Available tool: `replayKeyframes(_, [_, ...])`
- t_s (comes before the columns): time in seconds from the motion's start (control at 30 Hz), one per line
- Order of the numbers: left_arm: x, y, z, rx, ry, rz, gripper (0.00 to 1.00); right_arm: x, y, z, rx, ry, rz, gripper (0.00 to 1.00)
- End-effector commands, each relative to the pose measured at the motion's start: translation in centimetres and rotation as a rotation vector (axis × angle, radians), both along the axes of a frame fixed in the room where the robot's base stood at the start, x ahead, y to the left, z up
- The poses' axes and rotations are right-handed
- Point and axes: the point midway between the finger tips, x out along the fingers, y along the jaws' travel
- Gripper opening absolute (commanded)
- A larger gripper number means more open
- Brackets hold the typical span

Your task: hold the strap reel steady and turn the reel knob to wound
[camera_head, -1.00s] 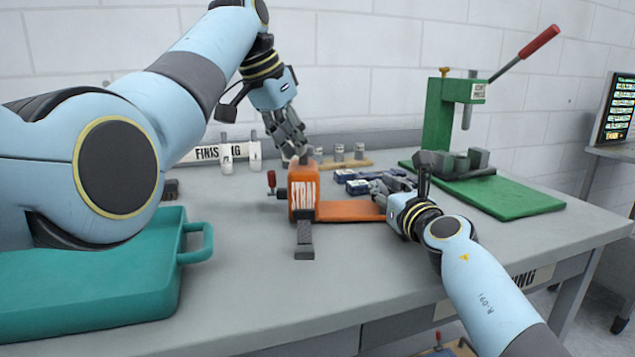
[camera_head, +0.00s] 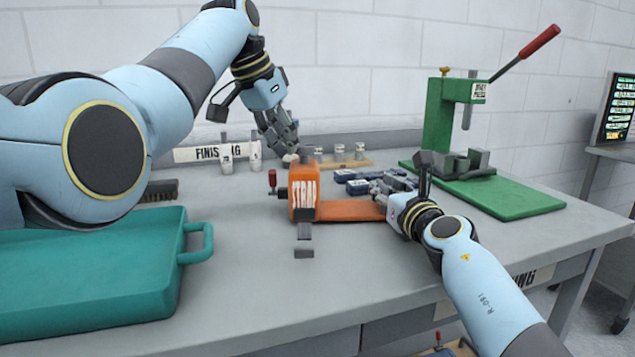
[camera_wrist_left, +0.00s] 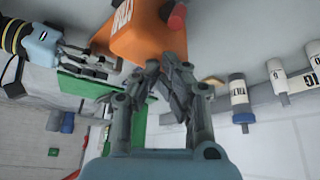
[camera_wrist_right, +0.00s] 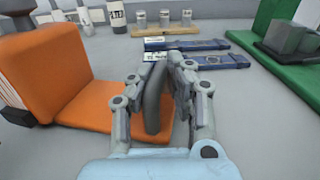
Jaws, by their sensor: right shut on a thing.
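The strap reel (camera_head: 303,192) is an orange block lettered "STRA…" with a flat orange base (camera_head: 350,210), standing on the bench. A dark hub with a red-handled crank (camera_head: 272,178) sticks out of its left side; red and dark parts also show in the left wrist view (camera_wrist_left: 177,18). My right gripper (camera_wrist_right: 168,70) is shut on a dark grey upright loop (camera_wrist_right: 152,100) on the orange base. My left gripper (camera_head: 291,153) hangs just behind the reel, apart from the crank. Its fingers (camera_wrist_left: 163,65) are close together near the orange block; whether they are fully shut is unclear.
A teal case (camera_head: 90,270) fills the left front. A brush (camera_head: 160,190) lies behind it. Blue packs (camera_head: 365,184) lie behind the reel's base, and a green press (camera_head: 445,120) stands on the right. The bench front (camera_head: 270,300) is clear.

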Motion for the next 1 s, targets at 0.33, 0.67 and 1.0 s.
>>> replayKeyframes(0.33, [0.2,-0.3,0.2,-0.009,-0.006,-0.004,0.0,-0.1,0.4,-0.2,0.003,0.006,0.01,0.0])
replayKeyframes(0.67, [0.0,0.0,0.2,-0.01,-0.007,-0.005,0.0,-0.1,0.5,-0.2,0.003,0.007,0.01,0.0])
replayKeyframes(1.0, [0.0,0.5,2.6,-0.006,-0.006,-0.003,0.0,-0.1,0.3,-0.3,0.002,0.007,0.007,0.0])
